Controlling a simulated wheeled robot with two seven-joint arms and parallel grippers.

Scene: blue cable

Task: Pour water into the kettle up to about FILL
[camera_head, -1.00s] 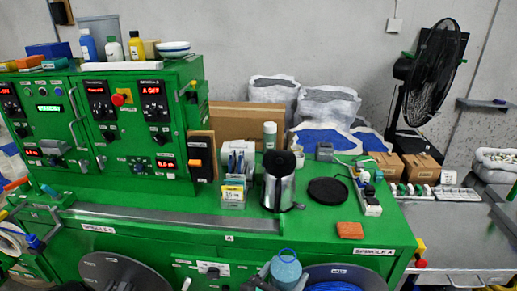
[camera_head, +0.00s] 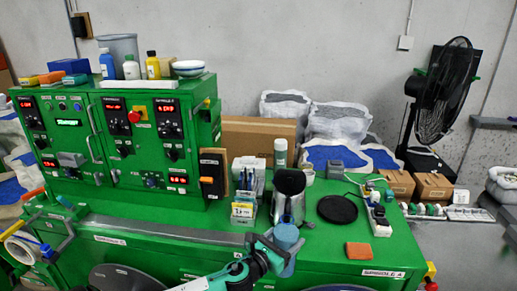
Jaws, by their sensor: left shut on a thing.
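The silver kettle (camera_head: 283,209) with a dark top stands upright on the green bench top. A black round disc (camera_head: 337,209) lies flat to its right. No water shows, and the level inside the kettle is hidden. My right gripper is not in view.
A clear holder with a yellow label (camera_head: 244,212) stands close left of the kettle. A green-white bottle (camera_head: 280,152) stands behind it. An orange block (camera_head: 358,251) lies front right. A power strip (camera_head: 378,219) with cables lies at the right. The control cabinet (camera_head: 130,140) rises at the left.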

